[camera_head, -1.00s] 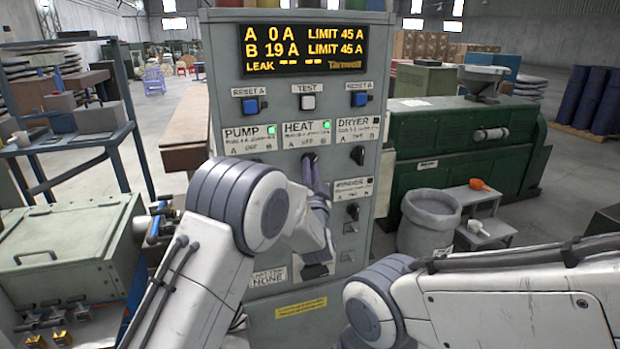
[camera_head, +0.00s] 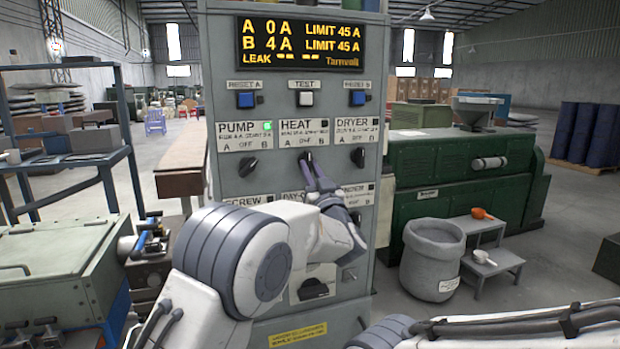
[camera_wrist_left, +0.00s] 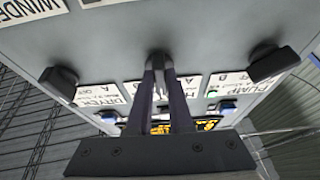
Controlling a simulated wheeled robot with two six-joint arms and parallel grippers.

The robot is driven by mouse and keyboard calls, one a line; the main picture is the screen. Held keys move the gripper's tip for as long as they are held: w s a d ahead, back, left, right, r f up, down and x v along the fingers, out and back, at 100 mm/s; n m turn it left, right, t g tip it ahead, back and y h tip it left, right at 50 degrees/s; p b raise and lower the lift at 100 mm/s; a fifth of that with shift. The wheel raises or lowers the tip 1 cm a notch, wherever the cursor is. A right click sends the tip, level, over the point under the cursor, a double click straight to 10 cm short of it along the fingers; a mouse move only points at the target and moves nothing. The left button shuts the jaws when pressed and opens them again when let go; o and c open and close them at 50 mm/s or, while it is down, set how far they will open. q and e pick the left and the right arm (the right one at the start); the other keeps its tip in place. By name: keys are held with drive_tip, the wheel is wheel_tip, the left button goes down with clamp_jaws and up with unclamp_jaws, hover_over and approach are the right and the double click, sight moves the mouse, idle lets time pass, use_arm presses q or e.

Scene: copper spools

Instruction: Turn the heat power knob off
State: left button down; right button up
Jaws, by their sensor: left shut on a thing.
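The black HEAT knob (camera_head: 304,156) is on the grey control cabinet under the HEAT label (camera_head: 303,132). My left gripper (camera_head: 308,163) is shut on it, with one finger on each side. In the left wrist view the knob (camera_wrist_left: 158,58) shows between the fingertips of the gripper (camera_wrist_left: 160,72). The fingers hide much of the knob, so its exact pointing is hard to tell. The HEAT lamp (camera_head: 325,123) is dark. The display (camera_head: 300,44) reads A 0 A and B 4 A. My right gripper is not in view; only part of its arm shows at lower right.
The PUMP knob (camera_head: 247,167) is to the left, with its lamp (camera_head: 268,126) green. The DRYER knob (camera_head: 358,157) is to the right, with its lamp dark. Lower knobs and labels are partly behind my left arm. A grey bin (camera_head: 431,262) stands right of the cabinet.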

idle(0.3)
use_arm(q)
drive_tip(key=c, duration=0.8)
unclamp_jaws()
drive_tip(key=b+v, duration=0.3)
drive_tip(key=v, duration=0.7)
drive_tip(key=shift+s+d+f+b, duration=0.15)
drive_tip(key=shift+s+b, duration=0.05)
drive_tip(key=shift+b, duration=0.1)
drive_tip(key=shift+w, duration=0.1)
